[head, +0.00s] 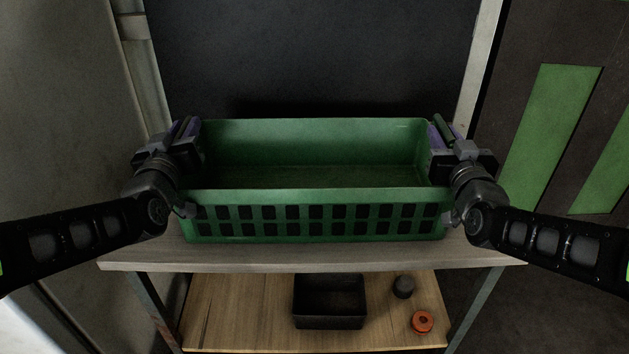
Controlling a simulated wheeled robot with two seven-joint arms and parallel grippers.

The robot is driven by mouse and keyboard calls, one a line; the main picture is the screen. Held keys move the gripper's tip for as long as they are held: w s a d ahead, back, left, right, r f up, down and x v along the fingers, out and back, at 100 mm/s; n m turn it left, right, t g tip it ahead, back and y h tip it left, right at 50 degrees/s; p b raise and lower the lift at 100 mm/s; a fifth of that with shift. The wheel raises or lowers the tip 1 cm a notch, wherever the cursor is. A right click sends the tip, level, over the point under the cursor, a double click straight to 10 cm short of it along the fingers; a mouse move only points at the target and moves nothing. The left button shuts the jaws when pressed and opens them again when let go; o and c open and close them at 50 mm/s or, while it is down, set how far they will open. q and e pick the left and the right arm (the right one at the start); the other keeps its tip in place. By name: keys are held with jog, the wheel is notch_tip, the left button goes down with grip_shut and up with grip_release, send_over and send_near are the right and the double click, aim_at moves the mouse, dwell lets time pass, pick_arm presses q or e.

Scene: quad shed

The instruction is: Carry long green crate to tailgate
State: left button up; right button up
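The long green crate (317,197) stands upright on the wooden table, its long side facing me. It looks empty, with a grid of square holes in its near wall. My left gripper (190,136) is at the crate's left end wall. My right gripper (440,136) is at its right end wall. The arms hide the fingertips, so I cannot tell whether either gripper is open or closed on the wall. No tailgate can be made out for certain.
The table top (320,257) has a narrow clear strip in front of the crate. On the shelf (240,310) below are a black bin (329,301), a small dark round object (403,286) and an orange ring-shaped object (423,322). A dark panel (315,60) stands behind.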

pick_arm(q)
grip_shut()
pick_arm(e)
grip_shut()
dwell(0.7)
pick_arm(q)
jog(key=shift+r, duration=0.1)
pick_arm(e)
jog(key=shift+r, duration=0.1)
